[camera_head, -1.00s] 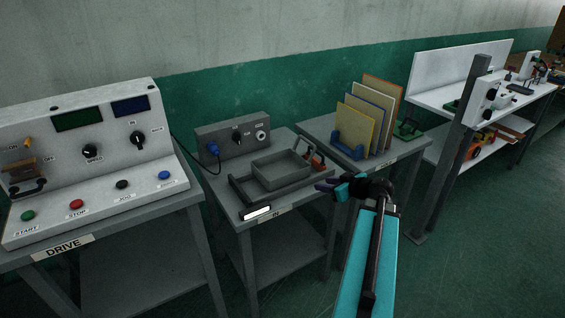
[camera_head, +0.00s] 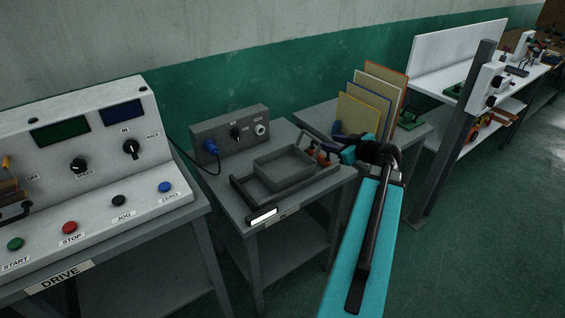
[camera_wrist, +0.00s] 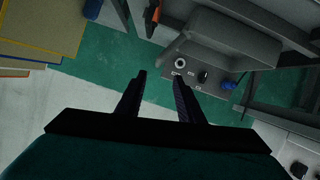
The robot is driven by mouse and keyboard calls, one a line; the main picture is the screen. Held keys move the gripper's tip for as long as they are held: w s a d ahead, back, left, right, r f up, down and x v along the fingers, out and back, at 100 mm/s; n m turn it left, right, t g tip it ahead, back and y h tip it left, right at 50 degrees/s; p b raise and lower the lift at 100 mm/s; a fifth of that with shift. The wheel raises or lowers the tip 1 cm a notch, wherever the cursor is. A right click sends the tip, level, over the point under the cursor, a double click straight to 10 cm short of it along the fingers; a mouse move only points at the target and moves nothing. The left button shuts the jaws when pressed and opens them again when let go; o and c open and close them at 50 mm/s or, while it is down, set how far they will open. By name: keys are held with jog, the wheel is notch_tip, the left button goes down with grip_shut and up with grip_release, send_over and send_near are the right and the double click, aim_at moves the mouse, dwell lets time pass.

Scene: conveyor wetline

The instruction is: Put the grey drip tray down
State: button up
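The grey drip tray (camera_head: 284,168) is a shallow open box on the table marked IN. It sits within a low dark grey frame (camera_head: 245,195). It seems to be the grey box at the upper right in the wrist view (camera_wrist: 235,42). My gripper (camera_wrist: 161,80) is open, with its two dark fingers apart and nothing between them. In the head view, my gripper (camera_head: 322,143) appears just right of the tray, near an orange-handled item (camera_head: 325,158). Whether it touches that item cannot be told.
A grey control box (camera_head: 230,132) with a blue plug stands behind the tray. Coloured panels (camera_head: 365,112) stand in a rack on the table to the right. The DRIVE console (camera_head: 85,170) is at the left. A dark post (camera_head: 455,140) and white bench stand farther right.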

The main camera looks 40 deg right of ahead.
jog(key=shift+s+d+r, duration=0.1)
jog(key=p, duration=0.3)
send_near(311, 135)
jog(key=x, duration=0.3)
jog(key=shift+w+d+f, duration=0.15)
jog(key=shift+w+f, duration=0.1)
jog(key=shift+f, duration=0.2)
jog(key=shift+w+f, duration=0.4)
jog(key=shift+w, duration=0.2)
jog(key=shift+w+d, duration=0.1)
jog(key=p+x, duration=0.2)
jog(key=x, duration=0.1)
jog(key=shift+d+r+p, duration=0.1)
jog(key=shift+r+p, duration=0.1)
jog(key=shift+p, duration=0.1)
jog(key=shift+p+x, duration=0.35)
jog(key=shift+x, duration=0.75)
jog(key=shift+f, duration=0.15)
grip_shut()
